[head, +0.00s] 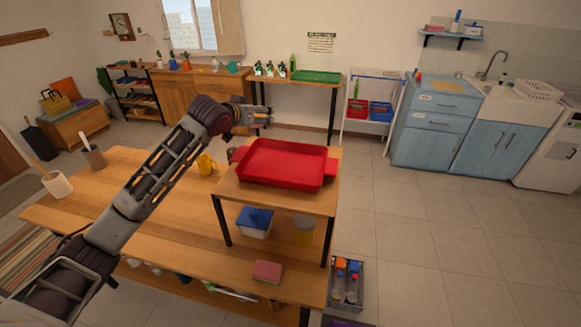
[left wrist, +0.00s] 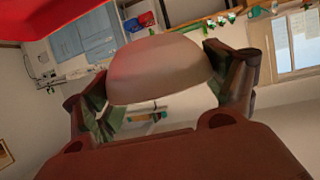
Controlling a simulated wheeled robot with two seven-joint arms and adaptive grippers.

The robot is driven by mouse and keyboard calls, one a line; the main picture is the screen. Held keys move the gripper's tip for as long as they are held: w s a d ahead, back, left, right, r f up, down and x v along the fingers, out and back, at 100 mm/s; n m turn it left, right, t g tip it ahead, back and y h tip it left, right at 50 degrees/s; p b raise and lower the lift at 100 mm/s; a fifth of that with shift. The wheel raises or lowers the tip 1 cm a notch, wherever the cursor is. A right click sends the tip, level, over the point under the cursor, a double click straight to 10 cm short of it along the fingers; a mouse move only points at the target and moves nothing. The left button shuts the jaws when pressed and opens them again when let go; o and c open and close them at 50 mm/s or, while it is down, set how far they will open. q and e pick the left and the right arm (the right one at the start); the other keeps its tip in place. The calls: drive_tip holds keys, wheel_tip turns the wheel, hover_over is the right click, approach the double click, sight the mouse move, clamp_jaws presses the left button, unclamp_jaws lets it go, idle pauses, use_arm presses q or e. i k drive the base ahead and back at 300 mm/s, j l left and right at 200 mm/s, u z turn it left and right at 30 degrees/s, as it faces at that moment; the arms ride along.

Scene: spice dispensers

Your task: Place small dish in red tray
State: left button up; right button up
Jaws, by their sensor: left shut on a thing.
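The small dish (left wrist: 160,68) is a pale, rounded bowl in the left wrist view. It sits between the two fingers of my left gripper (left wrist: 158,88), which is shut on it. In the head view my left gripper (head: 255,115) is up in the air, just behind and above the far left corner of the red tray. I cannot make out the dish clearly there. The red tray (head: 285,177) lies on a raised wooden shelf and looks empty. Its red edge also shows at the upper left of the left wrist view (left wrist: 50,14). My right gripper is not in view.
The raised shelf (head: 270,198) stands on the wooden table (head: 170,225). A yellow mug (head: 206,165) is left of the tray. A blue-lidded container (head: 254,222) and a jar (head: 303,231) stand under the shelf. A pink sponge (head: 267,272) lies in front.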

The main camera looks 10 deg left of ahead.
sight(293, 168)
drive_tip(key=l+u, duration=0.4)
drive_tip(key=l, duration=0.9)
drive_tip(key=k, duration=0.05)
